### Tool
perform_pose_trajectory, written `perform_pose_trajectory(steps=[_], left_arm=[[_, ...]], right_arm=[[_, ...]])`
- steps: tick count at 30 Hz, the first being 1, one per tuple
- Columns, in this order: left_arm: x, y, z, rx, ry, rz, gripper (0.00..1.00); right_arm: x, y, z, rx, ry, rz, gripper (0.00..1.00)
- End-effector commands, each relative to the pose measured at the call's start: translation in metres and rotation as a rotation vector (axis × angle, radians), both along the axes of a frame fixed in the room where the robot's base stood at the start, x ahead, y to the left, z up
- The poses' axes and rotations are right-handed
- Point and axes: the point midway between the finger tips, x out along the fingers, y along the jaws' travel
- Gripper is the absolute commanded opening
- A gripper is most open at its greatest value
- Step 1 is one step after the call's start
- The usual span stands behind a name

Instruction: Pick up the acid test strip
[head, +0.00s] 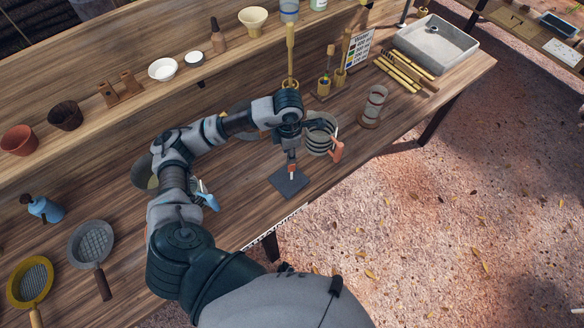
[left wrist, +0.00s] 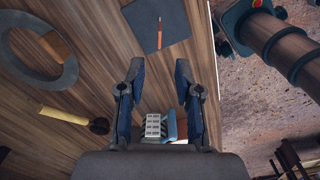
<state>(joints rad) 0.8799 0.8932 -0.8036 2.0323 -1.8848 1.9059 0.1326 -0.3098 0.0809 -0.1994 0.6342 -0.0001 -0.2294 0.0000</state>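The acid test strip, thin with an orange part and a paler end, lies on a dark square mat (head: 280,183). In the left wrist view the strip (left wrist: 159,38) lies on the same mat (left wrist: 178,22), ahead of my fingers. My left gripper (left wrist: 159,70) is open, with its two dark fingers apart and nothing held at the tips. The strip lines up with the gap between them. In the head view the gripper points down above the mat, and its fingers overlap, so the gap to the strip is hard to judge. My right gripper does not show.
A striped mug (head: 318,142) with an orange handle stands close behind the mat. A glass cylinder (head: 374,101) stands further right. The table edge is close in front of the mat. A grey ring (left wrist: 67,71) and a yellow-handled brush (left wrist: 62,115) lie left in the wrist view.

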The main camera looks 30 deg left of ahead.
Motion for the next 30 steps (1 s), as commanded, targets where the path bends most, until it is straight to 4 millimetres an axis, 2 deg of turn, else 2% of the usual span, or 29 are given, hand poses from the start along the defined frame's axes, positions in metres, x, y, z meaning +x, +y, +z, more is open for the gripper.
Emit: perform_pose_trajectory(steps=[3,6,14,21,24,30], left_arm=[[0.001,0.0,-0.028,0.0,0.007,0.001,0.34],[0.001,0.0,-0.045,-0.001,0.005,0.0,0.34],[0.002,-0.001,-0.067,-0.001,0.003,0.0,0.34],[0.004,-0.003,-0.103,-0.001,0.004,0.0,0.34],[0.005,-0.003,-0.11,-0.001,0.001,-0.001,0.34],[0.005,-0.003,-0.111,-0.001,0.001,-0.001,0.34]], right_arm=[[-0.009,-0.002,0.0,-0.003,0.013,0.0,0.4],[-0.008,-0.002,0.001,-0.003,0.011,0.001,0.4],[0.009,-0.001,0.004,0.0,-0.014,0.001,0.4],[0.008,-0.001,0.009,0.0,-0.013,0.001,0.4],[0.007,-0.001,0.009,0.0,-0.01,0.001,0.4],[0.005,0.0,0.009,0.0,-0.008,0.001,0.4]])
